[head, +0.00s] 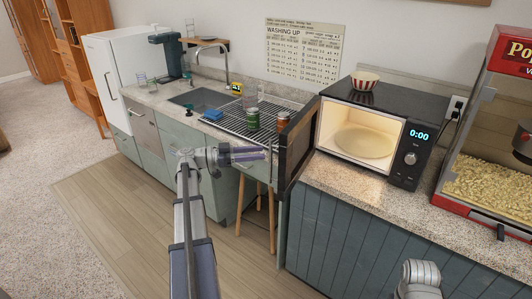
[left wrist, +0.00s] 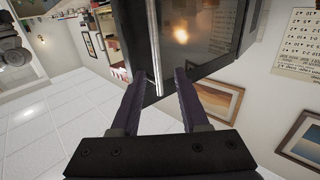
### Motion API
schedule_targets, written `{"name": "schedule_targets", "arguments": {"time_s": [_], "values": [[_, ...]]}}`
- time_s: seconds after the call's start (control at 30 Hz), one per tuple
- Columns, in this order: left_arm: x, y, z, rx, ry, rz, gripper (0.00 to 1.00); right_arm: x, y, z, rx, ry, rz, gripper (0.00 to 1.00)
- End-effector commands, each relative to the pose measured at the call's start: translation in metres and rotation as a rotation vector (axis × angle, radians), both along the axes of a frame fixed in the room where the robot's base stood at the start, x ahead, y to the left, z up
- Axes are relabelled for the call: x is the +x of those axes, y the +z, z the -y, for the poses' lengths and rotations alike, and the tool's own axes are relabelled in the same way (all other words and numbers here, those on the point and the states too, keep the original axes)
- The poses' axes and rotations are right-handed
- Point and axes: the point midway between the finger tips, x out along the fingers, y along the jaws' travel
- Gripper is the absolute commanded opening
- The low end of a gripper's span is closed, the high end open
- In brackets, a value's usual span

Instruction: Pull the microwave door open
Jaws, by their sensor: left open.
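The black microwave (head: 392,110) stands on the right counter with its lit inside and turntable (head: 365,143) showing. Its door (head: 300,145) stands wide open, swung out to the left. My left gripper (head: 266,153) is on the outer side of the door, its fingers pointing at it. In the left wrist view, the fingers (left wrist: 155,77) are open. The silver door handle (left wrist: 154,40) runs down between them, with a gap visible on both sides. Contact cannot be told. The dark door front (left wrist: 205,35) fills the upper middle there.
A red popcorn machine (head: 488,135) is right of the microwave, and a striped bowl (head: 365,80) sits on top. Left of the door are a drying rack (head: 250,117), cans, a sink (head: 200,99) and a stool (head: 258,205). The floor in front is clear.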

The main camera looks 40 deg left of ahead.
Motion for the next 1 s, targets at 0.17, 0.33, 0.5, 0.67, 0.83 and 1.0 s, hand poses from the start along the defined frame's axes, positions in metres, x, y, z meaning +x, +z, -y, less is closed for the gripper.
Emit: {"name": "schedule_targets", "arguments": {"time_s": [0.17, 0.33, 0.5, 0.67, 0.83, 1.0], "values": [[-0.016, 0.0, -0.016, 0.0, 0.001, 0.0, 0.45, 0.0, 0.0, 0.0, 0.0, 0.0, 0.0, 0.5], [-0.022, 0.0, -0.022, 0.0, 0.0, 0.0, 0.45, 0.0, 0.0, 0.0, 0.0, 0.0, 0.0, 0.5], [-0.022, 0.0, -0.022, 0.0, 0.0, 0.0, 0.45, 0.0, 0.0, 0.0, 0.0, 0.0, 0.0, 0.5], [-0.022, 0.0, -0.022, 0.0, 0.0, 0.0, 0.45, 0.0, 0.0, 0.0, 0.0, 0.0, 0.0, 0.5], [-0.022, 0.0, -0.022, 0.0, 0.0, 0.0, 0.45, 0.0, 0.0, 0.0, 0.0, 0.0, 0.0, 0.5], [-0.022, 0.0, -0.022, 0.0, 0.0, 0.0, 0.45, 0.0, 0.0, 0.0, 0.0, 0.0, 0.0, 0.5]]}}
